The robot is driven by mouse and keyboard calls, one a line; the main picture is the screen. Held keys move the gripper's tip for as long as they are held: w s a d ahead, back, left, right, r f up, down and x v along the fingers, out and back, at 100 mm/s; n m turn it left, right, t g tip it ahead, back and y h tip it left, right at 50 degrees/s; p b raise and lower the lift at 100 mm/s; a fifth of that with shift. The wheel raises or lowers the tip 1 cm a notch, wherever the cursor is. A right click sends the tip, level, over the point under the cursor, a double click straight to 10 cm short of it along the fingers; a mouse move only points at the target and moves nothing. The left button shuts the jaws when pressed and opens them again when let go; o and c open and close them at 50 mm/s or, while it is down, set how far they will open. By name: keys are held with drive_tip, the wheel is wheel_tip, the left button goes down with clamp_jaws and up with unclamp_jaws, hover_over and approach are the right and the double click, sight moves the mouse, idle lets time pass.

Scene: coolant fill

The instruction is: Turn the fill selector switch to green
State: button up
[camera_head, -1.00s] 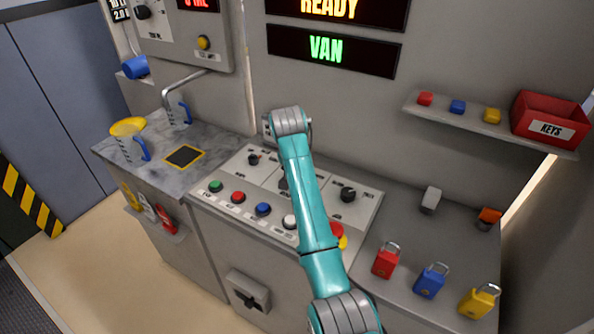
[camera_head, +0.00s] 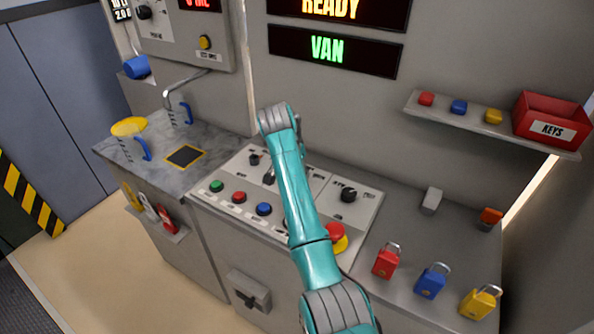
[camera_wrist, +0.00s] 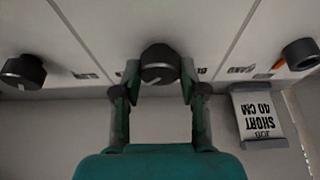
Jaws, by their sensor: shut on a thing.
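In the wrist view a round black knob (camera_wrist: 160,60) with a pale pointer line sits between the two fingers of my gripper (camera_wrist: 160,76). The fingers are closed against its sides. It is the middle knob of the row on the sloped control panel (camera_head: 318,188). In the head view my arm covers most of that spot. The panel labels are too small or hidden to read, so I cannot tell where green lies around this knob.
Another black knob (camera_head: 348,194) is to the right, and a smaller one (camera_head: 254,159) to the left. Green (camera_head: 216,186), red (camera_head: 239,197) and blue (camera_head: 264,209) buttons line the front. A red mushroom button (camera_head: 334,231) and several padlocks, one red (camera_head: 386,262), are at right.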

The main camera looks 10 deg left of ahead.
drive_tip(key=shift+f, duration=0.1)
drive_tip(key=o, duration=1.1)
drive_tip(key=shift+o, duration=0.2)
drive_tip(key=v, duration=1.2)
